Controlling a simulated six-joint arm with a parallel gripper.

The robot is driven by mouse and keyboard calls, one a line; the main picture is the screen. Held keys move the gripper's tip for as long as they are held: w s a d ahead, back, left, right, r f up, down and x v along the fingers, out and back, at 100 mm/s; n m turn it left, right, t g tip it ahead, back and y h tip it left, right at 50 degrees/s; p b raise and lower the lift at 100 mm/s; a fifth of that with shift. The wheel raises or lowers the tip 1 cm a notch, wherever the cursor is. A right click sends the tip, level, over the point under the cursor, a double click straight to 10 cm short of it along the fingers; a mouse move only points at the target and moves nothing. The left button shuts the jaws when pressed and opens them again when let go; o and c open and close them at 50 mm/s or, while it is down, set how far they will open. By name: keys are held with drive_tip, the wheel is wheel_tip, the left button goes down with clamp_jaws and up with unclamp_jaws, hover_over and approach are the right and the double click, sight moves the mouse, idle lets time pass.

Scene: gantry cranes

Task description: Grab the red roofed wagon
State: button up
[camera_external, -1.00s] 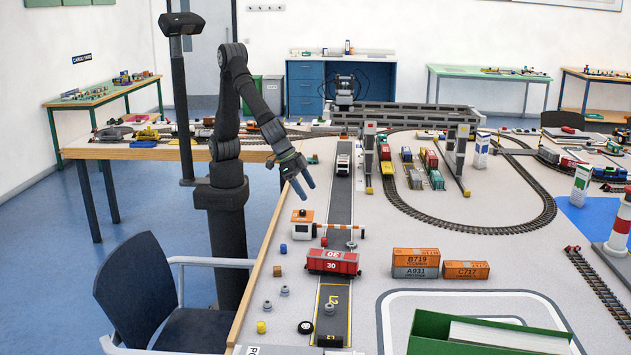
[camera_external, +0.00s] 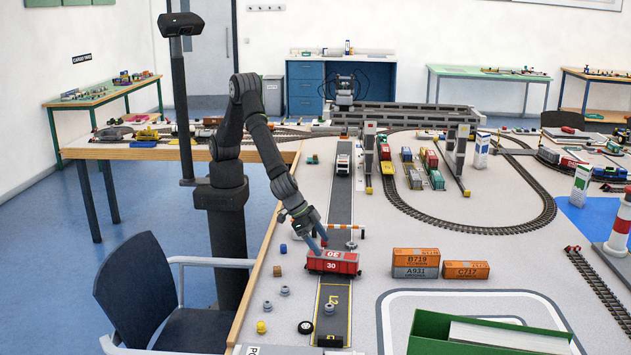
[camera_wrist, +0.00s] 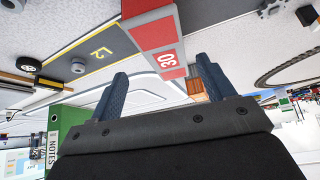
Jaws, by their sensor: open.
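The red roofed wagon (camera_external: 333,263) carries the number 30 and stands across the dark road strip on the table. In the wrist view the wagon (camera_wrist: 152,35) shows its red sides and grey roof, with part of it cut off at the top edge. My gripper (camera_external: 318,244) is low at the wagon's far side, close to its roof. In the wrist view the two blue fingers of my gripper (camera_wrist: 163,80) are spread apart, with the wagon's numbered end between and beyond them. I cannot tell whether a finger touches the wagon.
Orange and grey containers (camera_external: 416,263) stand to the right, with another orange container (camera_external: 466,270) beside them. Small loose parts (camera_external: 267,306) and a black wheel (camera_external: 305,327) lie left of the road.

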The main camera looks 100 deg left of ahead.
sight(332, 254)
drive_tip(key=shift+x, duration=1.15)
drive_tip(key=shift+w+a+f, duration=0.1)
drive_tip(key=shift+w+f, duration=0.25)
drive_tip(key=shift+w, duration=0.05)
drive_tip(key=x, duration=0.4)
drive_tip(key=shift+w+a+r, duration=0.1)
drive_tip(key=shift+w+a, duration=0.05)
drive_tip(key=shift+w, duration=0.1)
drive_tip(key=c, duration=1.2)
drive_tip(key=shift+r, duration=0.1)
